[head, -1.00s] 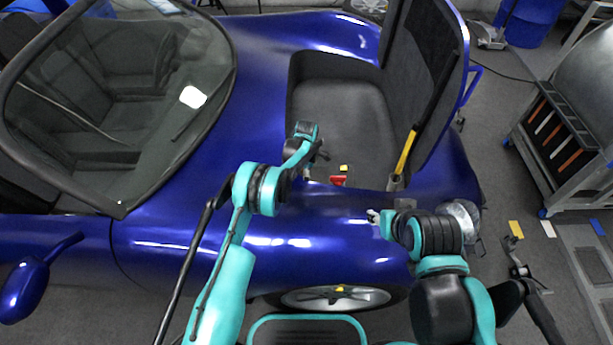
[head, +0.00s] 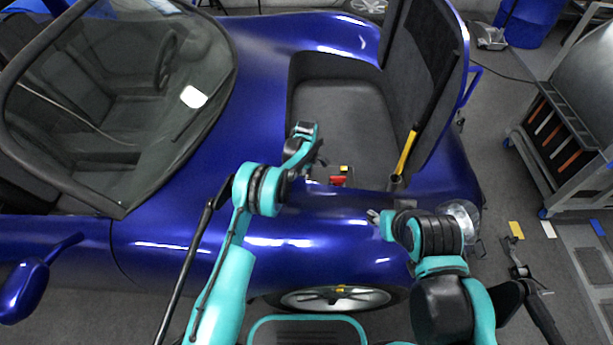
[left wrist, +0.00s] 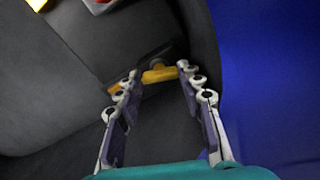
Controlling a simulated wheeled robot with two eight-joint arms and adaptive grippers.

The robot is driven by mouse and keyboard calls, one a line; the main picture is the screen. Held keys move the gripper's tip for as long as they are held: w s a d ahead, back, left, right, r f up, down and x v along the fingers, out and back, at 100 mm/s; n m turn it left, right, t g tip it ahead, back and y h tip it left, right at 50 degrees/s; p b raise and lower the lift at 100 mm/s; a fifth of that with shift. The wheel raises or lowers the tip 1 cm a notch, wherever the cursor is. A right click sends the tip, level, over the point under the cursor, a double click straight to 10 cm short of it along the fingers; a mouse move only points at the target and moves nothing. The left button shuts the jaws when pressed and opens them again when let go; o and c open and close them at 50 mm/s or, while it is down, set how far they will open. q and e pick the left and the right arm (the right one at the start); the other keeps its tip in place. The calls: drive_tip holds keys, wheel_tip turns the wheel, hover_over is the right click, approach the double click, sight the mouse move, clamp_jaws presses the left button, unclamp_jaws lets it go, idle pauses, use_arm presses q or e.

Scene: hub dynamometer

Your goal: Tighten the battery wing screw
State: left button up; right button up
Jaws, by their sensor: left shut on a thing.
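The yellow wing screw (left wrist: 158,75) sits beside a dark part inside the open front compartment, in the left wrist view. My left gripper (left wrist: 160,72) is shut on it, with one finger at each end of its yellow bar. In the head view my left gripper (head: 321,158) reaches down into the compartment, and the arm and fingers hide the screw. A red part with a yellow one (head: 338,180), perhaps of the battery, shows just below it. My right gripper (head: 374,215) is over the blue fender; its fingers are too small to read.
The blue car's raised lid (head: 425,65) stands to the right of the compartment, with a yellow-and-black strut (head: 405,152) near it. The compartment floor (head: 340,110) is clear behind my left gripper. A grey cart (head: 560,140) stands at the right.

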use_arm(q)
drive_tip(key=m, duration=0.4)
drive_tip(key=shift+m, duration=0.3)
drive_tip(key=m, duration=0.3)
drive_tip(key=shift+m, duration=0.4)
drive_tip(key=m, duration=1.2)
drive_tip(key=shift+m, duration=0.3)
drive_tip(key=m, duration=0.3)
drive_tip(key=shift+m, duration=0.3)
drive_tip(key=m, duration=0.3)
drive_tip(key=shift+m, duration=2.2)
